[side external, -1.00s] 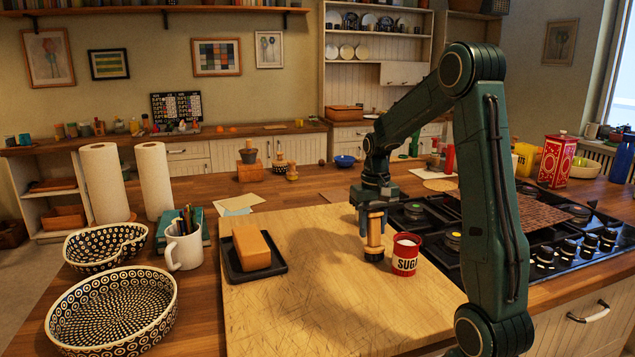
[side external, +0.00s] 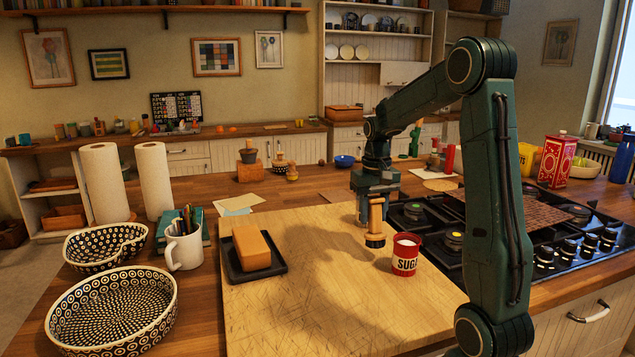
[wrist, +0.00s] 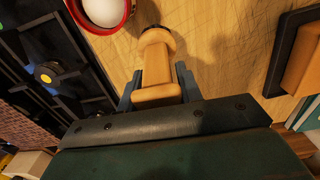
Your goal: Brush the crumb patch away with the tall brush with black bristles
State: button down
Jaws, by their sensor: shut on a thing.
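The tall brush (side external: 376,215) has a pale wooden handle and black bristles. My gripper (side external: 369,204) is shut on its handle, with the brush upright, bristles down. In the wrist view the brush handle (wrist: 157,68) sits between the two blue-grey fingers of my gripper (wrist: 157,88). The bristles appear a little above the wooden board (side external: 310,300), left of and behind the sugar tin. I cannot make out the crumb patch on the board in either view.
The red sugar tin (side external: 405,254) stands close to the brush. A black tray (side external: 238,270) with a tan block (side external: 252,247) lies on the board's left. The gas hob (side external: 470,245) is to the right. The board's front is clear.

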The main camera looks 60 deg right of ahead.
jog(key=shift+r, duration=1.15)
jog(key=shift+w, duration=0.1)
jog(key=w+a+r+n, duration=0.3)
jog(key=w+a+n, duration=0.2)
jog(key=w+a, duration=0.4)
jog(key=w+a+r+n, duration=0.4)
jog(key=w+a, duration=0.4)
jog(key=a, duration=0.4)
jog(key=shift+r, duration=2.55)
jog(key=w+a, duration=0.7)
jog(key=w, duration=0.4)
notch_tip(320, 180, down, 16)
jog(key=shift+s+d, duration=0.2)
jog(key=shift+s, duration=0.1)
jog(key=shift+r, duration=0.2)
